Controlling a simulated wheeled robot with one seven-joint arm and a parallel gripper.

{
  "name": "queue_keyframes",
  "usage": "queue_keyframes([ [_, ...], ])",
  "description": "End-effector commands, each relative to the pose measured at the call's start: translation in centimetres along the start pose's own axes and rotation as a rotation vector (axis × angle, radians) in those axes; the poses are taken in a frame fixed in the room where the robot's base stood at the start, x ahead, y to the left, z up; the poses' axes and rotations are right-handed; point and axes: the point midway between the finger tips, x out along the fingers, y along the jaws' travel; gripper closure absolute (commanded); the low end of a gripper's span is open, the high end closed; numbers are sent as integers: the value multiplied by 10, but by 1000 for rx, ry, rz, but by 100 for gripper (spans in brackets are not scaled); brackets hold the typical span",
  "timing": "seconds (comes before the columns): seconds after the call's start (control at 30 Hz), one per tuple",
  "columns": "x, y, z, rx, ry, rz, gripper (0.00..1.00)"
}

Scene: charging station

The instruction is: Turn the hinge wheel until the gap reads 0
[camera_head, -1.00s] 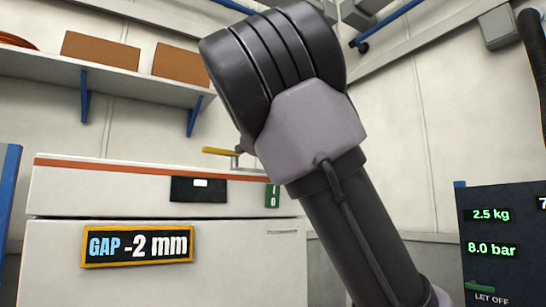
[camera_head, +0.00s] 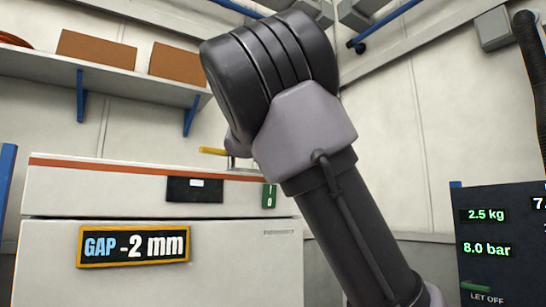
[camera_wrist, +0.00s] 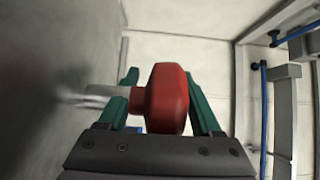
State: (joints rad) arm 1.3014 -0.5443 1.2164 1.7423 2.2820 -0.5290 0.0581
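The hinge wheel is a red knob (camera_wrist: 168,98) in the wrist view, on a pale shaft that comes from the grey surface at left. My gripper (camera_wrist: 160,80) has two green fingers, one on each side of the red wheel. They stand wide apart. A pale strip shows between the left finger and the wheel's broad part; the right finger looks close against its other side, contact unclear. The gap display (camera_head: 134,246) on the white machine (camera_head: 60,205) reads -2 mm in the head view. My arm hides the wheel and gripper there.
A yellow-handled lever (camera_head: 212,151) stands on the machine's top, partly behind my arm. A dark panel (camera_head: 505,225) at right reads 2.5 kg and 8.0 bar. A shelf (camera_head: 110,80) with brown boxes (camera_head: 97,49) hangs on the wall above the machine.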

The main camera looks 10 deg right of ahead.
Motion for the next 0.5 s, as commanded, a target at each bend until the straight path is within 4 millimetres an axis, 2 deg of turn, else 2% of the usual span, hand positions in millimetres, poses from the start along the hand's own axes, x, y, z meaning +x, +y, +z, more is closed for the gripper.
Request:
queue_keyframes([
  [0.33, -1, -2, 0, 1, -2, -3, 30],
  [0.5, -14, -2, 2, 1, -5, -3, 30],
])
